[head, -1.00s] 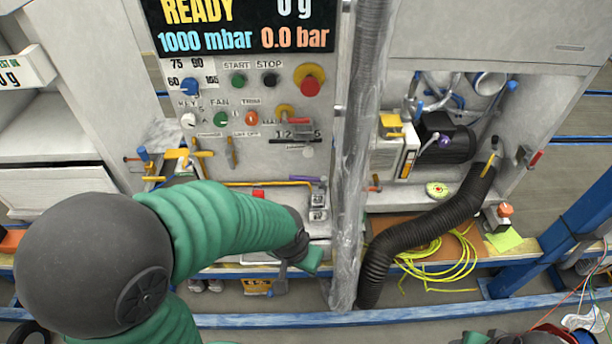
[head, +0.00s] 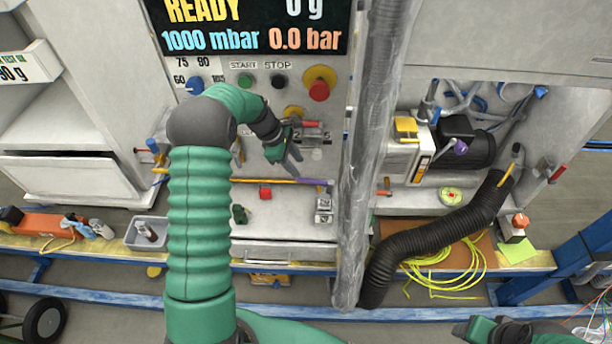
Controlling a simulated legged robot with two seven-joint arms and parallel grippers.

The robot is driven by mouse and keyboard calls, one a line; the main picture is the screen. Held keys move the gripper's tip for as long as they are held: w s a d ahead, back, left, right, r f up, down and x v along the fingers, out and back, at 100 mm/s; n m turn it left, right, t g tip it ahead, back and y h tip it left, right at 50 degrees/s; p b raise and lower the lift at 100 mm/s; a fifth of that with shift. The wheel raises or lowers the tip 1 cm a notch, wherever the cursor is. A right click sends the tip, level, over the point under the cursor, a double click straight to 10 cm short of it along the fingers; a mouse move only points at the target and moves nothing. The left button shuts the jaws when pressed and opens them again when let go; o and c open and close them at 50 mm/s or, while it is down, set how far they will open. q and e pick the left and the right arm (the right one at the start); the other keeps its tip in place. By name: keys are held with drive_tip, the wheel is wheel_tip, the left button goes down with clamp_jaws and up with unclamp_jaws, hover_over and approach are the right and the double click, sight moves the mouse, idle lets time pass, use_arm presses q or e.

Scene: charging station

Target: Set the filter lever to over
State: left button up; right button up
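No label reading "filter" is legible, so I cannot tell which lever is the filter lever. A red-handled lever (head: 311,124) is on the upright control panel (head: 225,60). My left gripper (head: 290,163) is in front of the panel, just below and left of that lever. Its fingers look spread and empty; I cannot tell whether it touches the panel. The gripper and forearm hide part of the panel's lower controls and labels. My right gripper (head: 490,329) shows only partly at the bottom right, and its fingers are unclear.
A red stop button (head: 319,91) and black button (head: 278,82) are above the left gripper. A grey vertical pipe (head: 365,170) stands right of it. A black hose (head: 435,232) and yellow cable (head: 445,265) are farther right.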

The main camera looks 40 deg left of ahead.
sight(304, 179)
use_arm(q)
drive_tip(key=f, duration=0.1)
drive_tip(key=w+f, duration=0.1)
drive_tip(key=f, duration=0.3)
drive_tip(key=shift+w, duration=0.35)
drive_tip(key=f, duration=0.3)
drive_tip(key=shift+w+a+p, duration=0.2)
drive_tip(key=shift+a+p, duration=0.1)
drive_tip(key=shift+a, duration=0.1)
drive_tip(key=shift+a+f, duration=0.1)
drive_tip(key=shift+f, duration=0.2)
drive_tip(key=shift+d+f, duration=0.1)
drive_tip(key=shift+d, duration=0.15)
drive_tip(key=shift+w+d, duration=0.15)
drive_tip(key=shift+d, duration=0.2)
drive_tip(key=shift+d+r, duration=0.25)
drive_tip(key=shift+d, duration=0.35)
drive_tip(key=shift+c, duration=0.8)
drive_tip(key=shift+d, duration=0.1)
drive_tip(key=shift+c, duration=2.3)
drive_tip(key=shift+a, duration=0.35)
clamp_jaws()
drive_tip(key=shift+a+f, duration=0.15)
drive_tip(key=shift+a, duration=0.3)
drive_tip(key=shift+d, duration=0.3)
use_arm(e)
drive_tip(key=shift+w+a+r, duration=0.2)
drive_tip(key=shift+a+r, duration=0.25)
drive_tip(key=shift+a, duration=0.25)
